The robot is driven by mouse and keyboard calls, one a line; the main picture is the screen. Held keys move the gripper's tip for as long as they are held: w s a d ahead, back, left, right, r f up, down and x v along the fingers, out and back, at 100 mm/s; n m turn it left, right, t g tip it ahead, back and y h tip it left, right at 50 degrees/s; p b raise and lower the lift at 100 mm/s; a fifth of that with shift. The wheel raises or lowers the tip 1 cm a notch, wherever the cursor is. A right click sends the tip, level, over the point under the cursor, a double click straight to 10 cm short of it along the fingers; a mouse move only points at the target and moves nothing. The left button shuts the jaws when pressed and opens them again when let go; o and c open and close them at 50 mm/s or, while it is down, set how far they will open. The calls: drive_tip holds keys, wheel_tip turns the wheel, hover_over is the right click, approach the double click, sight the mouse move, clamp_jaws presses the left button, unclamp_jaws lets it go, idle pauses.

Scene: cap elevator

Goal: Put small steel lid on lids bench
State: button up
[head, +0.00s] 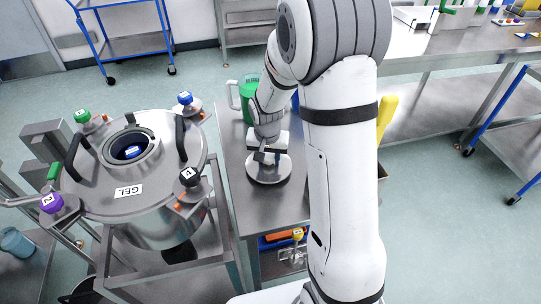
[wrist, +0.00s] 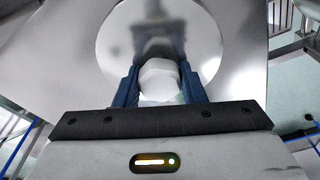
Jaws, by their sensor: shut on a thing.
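The small steel lid (head: 268,170) is a round, shiny disc with a pale knob on top. It is at a steel bench (head: 230,149) beside the vessel, in the middle of the head view. My gripper (head: 266,155) is above the lid, pointing down. In the wrist view my gripper (wrist: 158,82) has its blue fingers on both sides of the white knob, shut on the lid (wrist: 118,42). The lid looks level over the bench top. I cannot tell whether it touches the bench.
A large steel vessel labelled GEL (head: 128,190) stands left, its round top opening (head: 131,149) uncovered, with coloured numbered knobs around it. A green-and-clear jug (head: 248,97) stands behind my gripper on the bench. A long steel table (head: 440,65) is at right.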

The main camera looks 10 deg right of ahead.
sight(268, 159)
drive_tip(key=shift+f, duration=0.15)
drive_tip(key=o, duration=1.1)
drive_tip(key=shift+o, duration=0.2)
wheel_tip(268, 159, up, 11)
drive_tip(key=s, duration=0.2)
drive_tip(key=s+r+n, duration=0.2)
drive_tip(key=s+r, duration=0.1)
drive_tip(key=s, duration=0.7)
drive_tip(key=s+r+n+t, duration=0.1)
drive_tip(key=s+r+n, duration=0.1)
drive_tip(key=s, duration=0.7)
drive_tip(key=shift+s+d+r+y, duration=0.25)
drive_tip(key=shift+s+r+y, duration=0.1)
drive_tip(key=shift+r, duration=0.45)
